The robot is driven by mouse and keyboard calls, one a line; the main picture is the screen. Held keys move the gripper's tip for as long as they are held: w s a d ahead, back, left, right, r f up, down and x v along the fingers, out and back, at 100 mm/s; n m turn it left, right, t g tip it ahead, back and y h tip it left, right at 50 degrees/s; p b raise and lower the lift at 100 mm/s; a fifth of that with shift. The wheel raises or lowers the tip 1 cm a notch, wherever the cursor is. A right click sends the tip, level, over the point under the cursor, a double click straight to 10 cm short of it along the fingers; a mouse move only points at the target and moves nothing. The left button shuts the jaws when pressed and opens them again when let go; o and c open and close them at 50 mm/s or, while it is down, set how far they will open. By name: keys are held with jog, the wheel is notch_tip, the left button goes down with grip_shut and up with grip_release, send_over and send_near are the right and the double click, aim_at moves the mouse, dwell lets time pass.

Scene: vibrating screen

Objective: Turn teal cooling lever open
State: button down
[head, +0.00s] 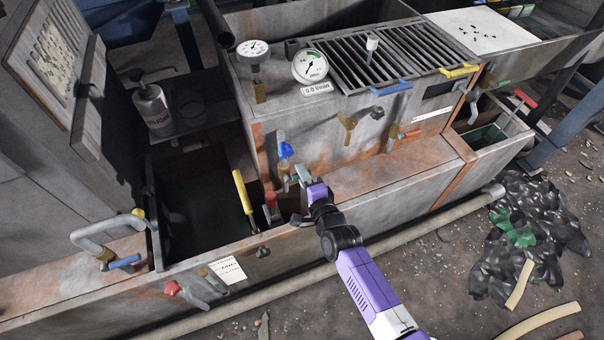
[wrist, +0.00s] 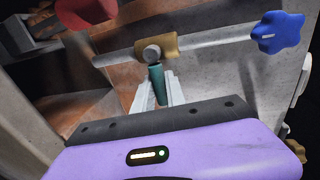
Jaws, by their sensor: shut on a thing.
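The teal lever (wrist: 157,85) shows in the wrist view, joined to a brass valve body (wrist: 172,46) on a grey pipe. My gripper (wrist: 157,97) is shut on it, with one pale finger on each side of the lever. In the head view my gripper (head: 303,176) is at the front ledge of the machine, below a blue knob (head: 285,150). The lever is too small and too covered there to make out clearly. A round gauge (head: 312,66) stands above a small flow label (head: 317,88) that seems to read 0.0 l/min.
The blue star knob (wrist: 279,32) is right of the valve in the wrist view, and a red handle (wrist: 85,12) is upper left. A yellow lever (head: 243,190) stands left of my gripper, by an open dark bin. Black rubble (head: 535,230) lies on the floor at right.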

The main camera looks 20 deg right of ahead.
jog(key=r+n+p, duration=0.1)
jog(key=p, duration=0.4)
jog(key=n+p, duration=0.1)
jog(key=shift+a+r+h+p, duration=0.15)
jog(key=shift+r+h+p, duration=0.2)
jog(key=shift+h, duration=0.05)
jog(key=shift+a+r+n+p, duration=0.1)
jog(key=shift+r+n+p, duration=0.05)
jog(key=shift+n+p, duration=0.7)
jog(key=shift+a+r+n+h+p, duration=0.15)
jog(key=shift+n+h+p, duration=0.2)
jog(key=shift+n, duration=0.25)
jog(key=shift+a+r+n+h+p, duration=0.1)
jog(key=shift+n+h+p, duration=0.15)
jog(key=shift+n+p, duration=0.25)
jog(key=shift+n, duration=0.25)
jog(key=c, duration=1.4)
grip_release()
